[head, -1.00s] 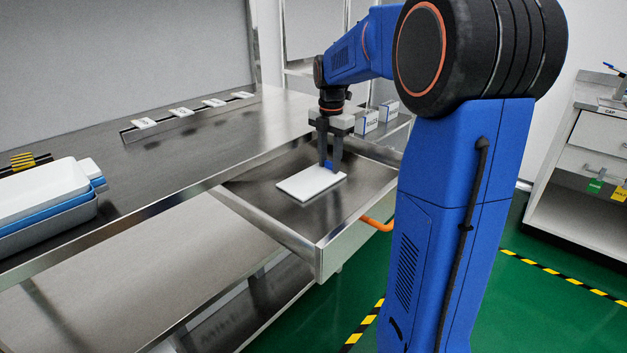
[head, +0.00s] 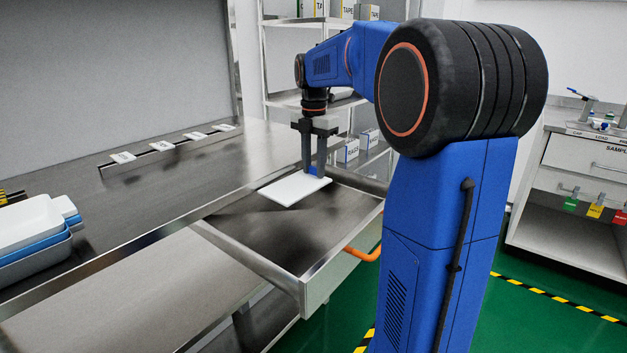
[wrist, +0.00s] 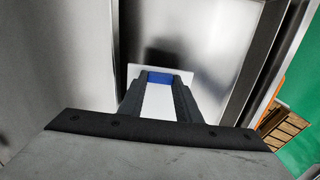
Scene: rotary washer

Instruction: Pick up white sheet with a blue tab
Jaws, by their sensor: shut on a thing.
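The white sheet (head: 293,188) is a flat, roughly level plate with a blue tab (head: 313,171) at its far edge. My gripper (head: 313,170) points down and is shut on the blue tab. The sheet hangs above the open metal drawer (head: 303,280), apart from its floor. In the wrist view the blue tab (wrist: 160,78) sits between my two dark fingertips, and part of the white sheet (wrist: 158,103) shows between and beyond them. The fingers hide some of the sheet's edges.
The metal bench (head: 190,180) lies left of the drawer, with a labelled rack (head: 165,150) on it. A stack of white, blue and grey trays (head: 30,232) stands at the far left. Shelves with boxes (head: 347,152) are behind my arm. A drawer cabinet (head: 570,160) stands at right.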

